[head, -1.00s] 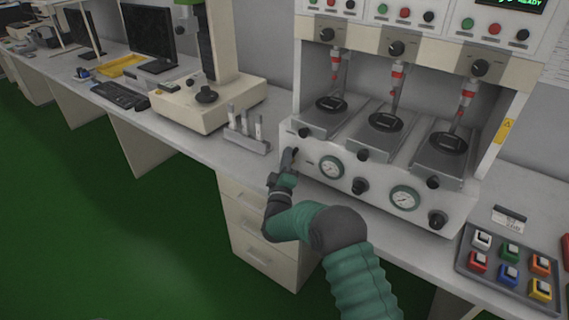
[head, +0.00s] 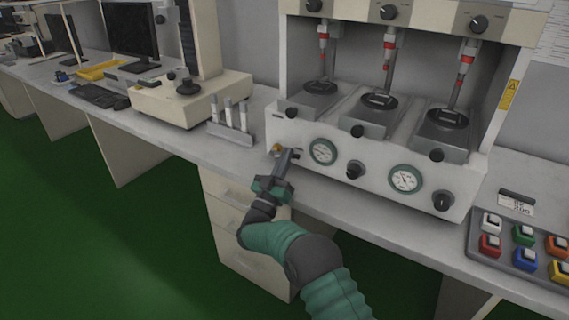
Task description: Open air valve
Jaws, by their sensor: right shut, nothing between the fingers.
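The beige test machine (head: 285,127) stands on the bench, with three stations above a sloped front panel. A small brass-coloured fitting (head: 277,149), which looks like the air valve, sits at the panel's left end. My right gripper (head: 293,155) is just right of this fitting, in front of the panel and left of the left gauge (head: 323,151). It is shut and empty. Its fingers partly cover the panel there, and I cannot tell whether they touch the fitting. My left gripper is out of view.
Black knobs (head: 355,170) and a second gauge (head: 405,180) lie along the panel to the right. A rack of white tubes (head: 230,132) stands left of the machine. A tray of coloured buttons (head: 502,258) is at the right. Drawers (head: 232,225) are below the bench.

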